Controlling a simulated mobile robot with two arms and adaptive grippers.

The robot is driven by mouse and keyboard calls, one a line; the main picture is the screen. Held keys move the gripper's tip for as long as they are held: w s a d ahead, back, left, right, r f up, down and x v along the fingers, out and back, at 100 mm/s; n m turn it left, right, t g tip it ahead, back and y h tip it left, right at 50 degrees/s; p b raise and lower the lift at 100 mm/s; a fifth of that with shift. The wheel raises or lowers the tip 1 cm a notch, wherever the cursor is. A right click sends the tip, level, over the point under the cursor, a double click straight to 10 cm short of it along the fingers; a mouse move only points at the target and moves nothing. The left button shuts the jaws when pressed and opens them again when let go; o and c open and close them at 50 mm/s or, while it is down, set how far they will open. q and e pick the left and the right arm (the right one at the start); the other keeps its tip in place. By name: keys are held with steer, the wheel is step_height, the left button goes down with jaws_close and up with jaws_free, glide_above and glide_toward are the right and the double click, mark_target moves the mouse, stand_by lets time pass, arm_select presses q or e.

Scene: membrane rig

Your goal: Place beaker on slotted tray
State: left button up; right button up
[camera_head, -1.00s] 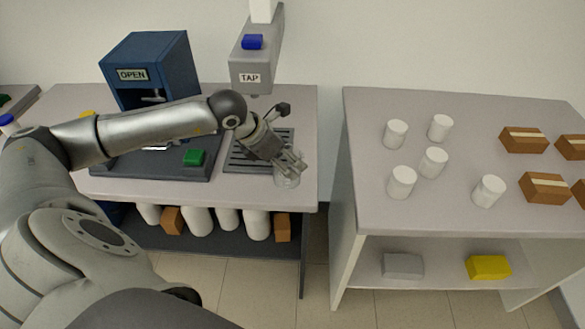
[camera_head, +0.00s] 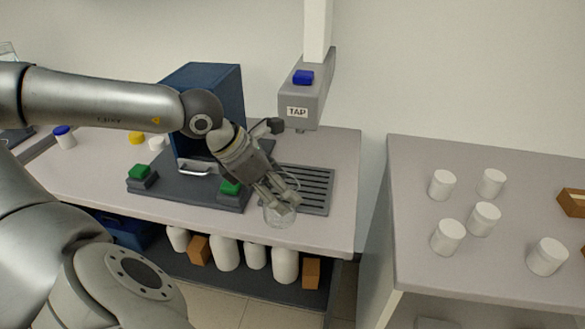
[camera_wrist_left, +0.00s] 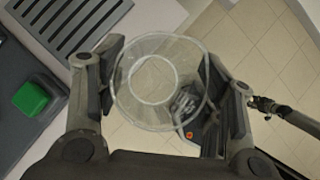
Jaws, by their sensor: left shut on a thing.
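The clear glass beaker (camera_head: 279,217) is held in my left gripper (camera_head: 282,203), near the bench's front edge in the head view. In the left wrist view the beaker (camera_wrist_left: 125,92) sits between the two fingers of the left gripper (camera_wrist_left: 160,88), open rim toward the camera, with floor behind it. The dark slotted tray (camera_head: 322,209) lies on the bench just behind and right of the beaker, under the tap; its slots (camera_wrist_left: 68,24) show at the wrist view's upper left. What seems to be my right gripper (camera_wrist_left: 264,104) is small at the wrist view's right; its fingers are unclear.
The tap (camera_head: 308,105) hangs over the tray. The blue press (camera_head: 222,95) and a green button (camera_head: 230,187) stand left of the tray. The bench (camera_head: 335,235) has bare room along its front right. A second table (camera_head: 400,175) with several white jars stands right, across a gap.

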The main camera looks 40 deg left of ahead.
mark_target(291, 217)
arm_select(q)
steer(key=shift+s+a+r, duration=0.15)
steer(key=shift+s, duration=0.15)
steer(key=shift+d+f+m, duration=0.25)
steer(key=shift+f+m, duration=0.15)
steer(key=shift+f, duration=0.15)
steer(key=f+m, duration=0.1)
steer(key=d+f+m+g+h, duration=0.1)
steer(key=d+f+m+h, duration=0.1)
steer(key=f, duration=0.1)
steer(key=shift+w+d+m+g, duration=0.1)
steer(key=shift+d+m+g, duration=0.05)
steer(key=shift+m+g, duration=0.2)
steer(key=d+f+m+g+y, duration=0.2)
steer(key=d+m+g, duration=0.3)
steer(key=m, duration=0.8)
steer(key=s+d+f+m+g+y, duration=0.1)
steer(key=d+f+m+g+y, duration=0.1)
steer(key=d+m+g, duration=0.4)
steer(key=shift+d+f+m+y, duration=0.35)
steer(key=shift+d+m, duration=1.9)
steer(key=shift+m, duration=1.5)
